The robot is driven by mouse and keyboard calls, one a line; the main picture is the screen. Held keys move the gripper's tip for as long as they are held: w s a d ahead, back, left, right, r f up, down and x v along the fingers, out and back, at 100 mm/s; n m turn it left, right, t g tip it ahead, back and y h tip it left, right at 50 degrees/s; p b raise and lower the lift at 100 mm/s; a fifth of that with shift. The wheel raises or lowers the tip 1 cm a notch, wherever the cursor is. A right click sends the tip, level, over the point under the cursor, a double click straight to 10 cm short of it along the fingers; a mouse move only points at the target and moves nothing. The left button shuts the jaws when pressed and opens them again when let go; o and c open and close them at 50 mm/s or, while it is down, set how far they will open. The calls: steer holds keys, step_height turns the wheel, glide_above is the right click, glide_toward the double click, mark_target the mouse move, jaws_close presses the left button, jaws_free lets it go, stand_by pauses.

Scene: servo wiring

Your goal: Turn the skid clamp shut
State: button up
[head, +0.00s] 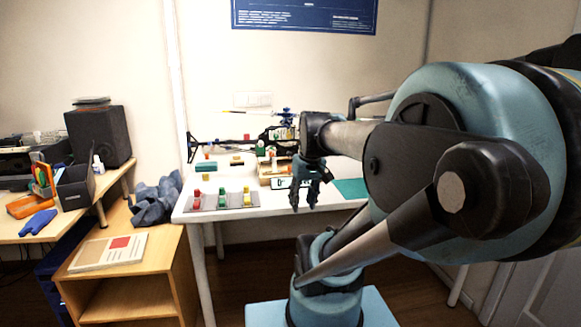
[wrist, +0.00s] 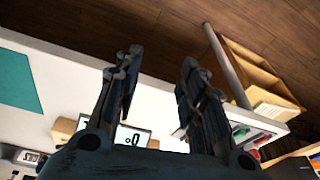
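My gripper (head: 304,206) hangs in front of the white table's front edge, with its fingers pointing down. In the wrist view its two fingers (wrist: 161,60) are spread apart with nothing between their tips, so it is open and empty. A model helicopter (head: 262,139) with a dark tail boom stands toward the back of the table, partly hidden behind my arm. I cannot make out the skid clamp; its place and whether it is open or shut do not show.
A grey mat (head: 211,204) with red, green and yellow parts lies on the table (head: 265,211) at the left front. A green mat (head: 349,188) lies to the right and also shows in the wrist view (wrist: 18,82). A wooden shelf (head: 125,277) stands left.

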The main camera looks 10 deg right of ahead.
steer(key=w+d+r+n+t+y, duration=0.1)
steer(key=w+d+r+n, duration=0.15)
steer(key=w+r, duration=0.7)
steer(key=w+d+r+n+y, duration=0.1)
steer(key=w+d+r+n, duration=0.15)
steer(key=w+r, duration=0.7)
steer(key=x, duration=0.6)
steer(key=w+x, duration=0.1)
steer(key=x, duration=0.5)
steer(key=w+d+x, duration=0.1)
steer(key=x, duration=0.6)
steer(key=shift+r, duration=0.25)
jaws_close()
